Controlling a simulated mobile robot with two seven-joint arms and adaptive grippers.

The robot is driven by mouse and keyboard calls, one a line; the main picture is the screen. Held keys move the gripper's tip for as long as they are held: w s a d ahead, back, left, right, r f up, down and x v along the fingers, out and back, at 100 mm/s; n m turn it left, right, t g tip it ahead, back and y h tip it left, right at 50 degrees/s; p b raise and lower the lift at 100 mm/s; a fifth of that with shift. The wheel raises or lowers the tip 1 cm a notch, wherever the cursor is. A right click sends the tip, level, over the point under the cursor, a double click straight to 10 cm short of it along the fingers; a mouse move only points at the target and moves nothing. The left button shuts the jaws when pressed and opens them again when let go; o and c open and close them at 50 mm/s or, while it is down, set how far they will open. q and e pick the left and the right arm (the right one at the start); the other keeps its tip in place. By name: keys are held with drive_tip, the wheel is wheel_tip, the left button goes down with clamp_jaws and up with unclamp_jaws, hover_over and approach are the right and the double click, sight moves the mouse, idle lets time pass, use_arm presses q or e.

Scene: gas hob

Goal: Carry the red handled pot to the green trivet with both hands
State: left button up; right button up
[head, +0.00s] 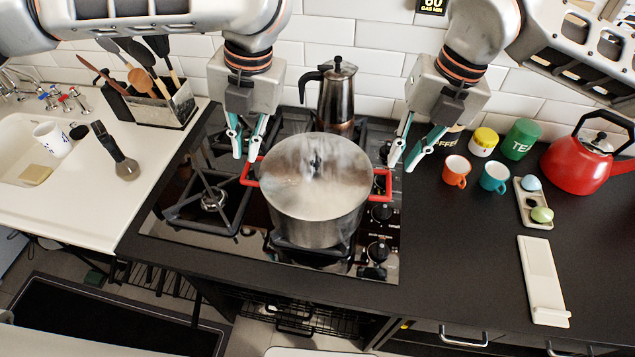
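The steel pot (315,205) with red handles stands on the gas hob, its top hazy and pale with a dark knob-like spot. Its left red handle (249,171) and right red handle (384,184) stick out at the sides. My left gripper (246,154) is open, fingers pointing down, just above and behind the left handle. My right gripper (401,166) is open, fingers pointing down, just above and to the right of the right handle. Neither gripper is closed on a handle. I cannot make out a green trivet on the counter.
A moka pot (337,95) stands behind the pot. Orange mug (456,171), teal mug (494,177), green tea canister (520,139), red kettle (582,168) and white spoon rest (543,280) are on the right. The dark counter (460,250) at front right is clear.

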sight(245, 171)
use_arm(q)
drive_tip(key=shift+s, duration=0.25)
use_arm(e)
drive_tip(key=shift+s, duration=0.25)
